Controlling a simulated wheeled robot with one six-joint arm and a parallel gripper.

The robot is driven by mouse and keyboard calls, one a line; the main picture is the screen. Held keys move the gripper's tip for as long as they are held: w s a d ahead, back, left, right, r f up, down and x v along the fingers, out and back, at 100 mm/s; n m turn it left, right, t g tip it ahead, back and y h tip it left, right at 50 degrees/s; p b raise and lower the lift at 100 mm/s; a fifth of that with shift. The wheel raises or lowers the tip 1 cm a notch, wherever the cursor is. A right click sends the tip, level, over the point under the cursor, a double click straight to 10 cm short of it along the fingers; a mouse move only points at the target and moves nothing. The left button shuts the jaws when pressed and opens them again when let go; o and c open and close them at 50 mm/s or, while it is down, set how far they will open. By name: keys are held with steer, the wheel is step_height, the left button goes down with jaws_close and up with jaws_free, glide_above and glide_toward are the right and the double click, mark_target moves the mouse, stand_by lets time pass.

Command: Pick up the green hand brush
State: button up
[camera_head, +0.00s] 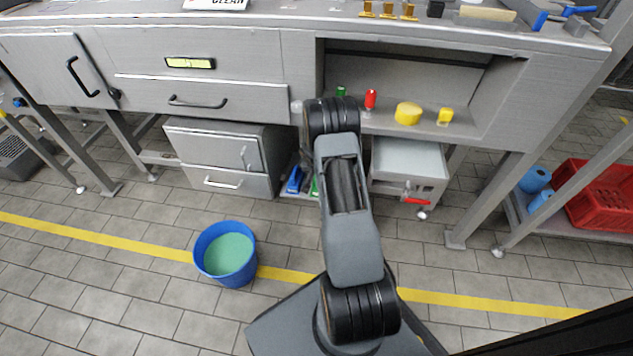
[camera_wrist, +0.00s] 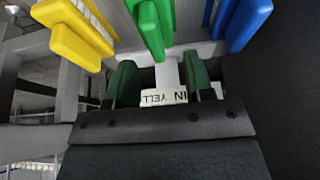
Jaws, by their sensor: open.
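The green hand brush (camera_wrist: 150,25) hangs in the upper middle of the wrist view, between a yellow brush (camera_wrist: 75,30) and a blue brush (camera_wrist: 244,22). My gripper (camera_wrist: 160,82) is open, with one green finger on each side. The green brush lies just beyond the fingertips, roughly in line with the gap; I see no contact. In the head view a bit of green (camera_head: 315,186) shows beside my arm, next to a blue item (camera_head: 294,180). My arm hides the gripper there.
A white label with black letters (camera_wrist: 163,97) shows between the fingers. The yellow and blue brushes stand close on both sides. In the head view, a drawer cabinet (camera_head: 220,160) and a white-topped cart (camera_head: 408,160) flank the spot under the steel counter. A blue bucket (camera_head: 226,254) stands on the floor.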

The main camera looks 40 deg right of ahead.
steer(key=x, duration=0.1)
steer(key=b+x, duration=0.1)
steer(key=x, duration=0.3)
steer(key=shift+s+d, duration=0.2)
steer(key=shift+d, duration=0.05)
jaws_close()
